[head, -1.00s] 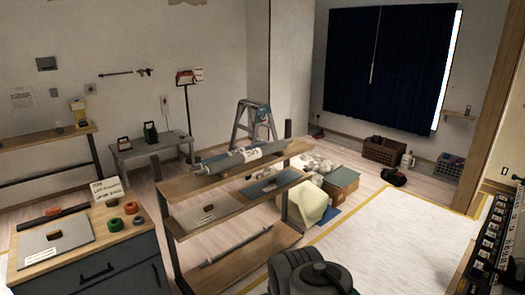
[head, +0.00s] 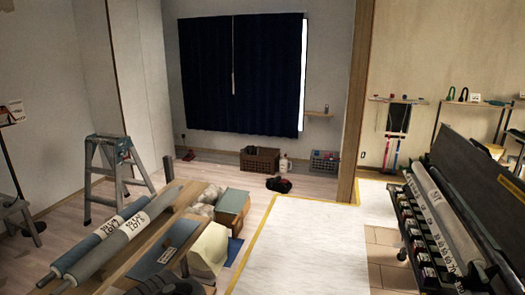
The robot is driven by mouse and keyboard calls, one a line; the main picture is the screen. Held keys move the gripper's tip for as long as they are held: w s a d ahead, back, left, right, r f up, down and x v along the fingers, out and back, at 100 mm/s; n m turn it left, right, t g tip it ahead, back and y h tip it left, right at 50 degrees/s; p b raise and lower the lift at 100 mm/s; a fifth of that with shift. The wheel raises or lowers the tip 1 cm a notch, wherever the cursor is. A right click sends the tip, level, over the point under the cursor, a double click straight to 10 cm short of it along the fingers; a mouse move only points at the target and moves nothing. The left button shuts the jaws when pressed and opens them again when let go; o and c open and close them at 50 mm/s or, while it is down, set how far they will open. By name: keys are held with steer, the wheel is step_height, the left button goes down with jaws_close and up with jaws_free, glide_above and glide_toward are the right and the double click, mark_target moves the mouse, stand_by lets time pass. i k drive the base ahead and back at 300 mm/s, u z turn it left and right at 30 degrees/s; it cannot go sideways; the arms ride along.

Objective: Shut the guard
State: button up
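A wallpaper pasting machine (head: 425,235) stands at the right edge of the head view, partly cut off. It has a dark frame with a row of small labelled parts along its near left side. A pale printed roll (head: 446,215) lies along it. A long dark panel (head: 470,160) with a yellow label stands raised behind the roll and looks like the guard; it appears open, but its hinge and far end are hidden. My gripper is not in view; only a dark part of my own arm shows at the bottom.
A pale floor sheet (head: 300,245) with yellow edging lies clear between rack and machine. A wooden post (head: 355,110) rises behind. Crates (head: 260,160) sit below the curtain.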

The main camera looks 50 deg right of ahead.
mark_target(494, 195)
steer(key=z, duration=3.1)
steer(key=i, duration=0.3)
steer(key=u, duration=0.9)
steer(key=i, duration=3.2)
steer(key=z, duration=0.25)
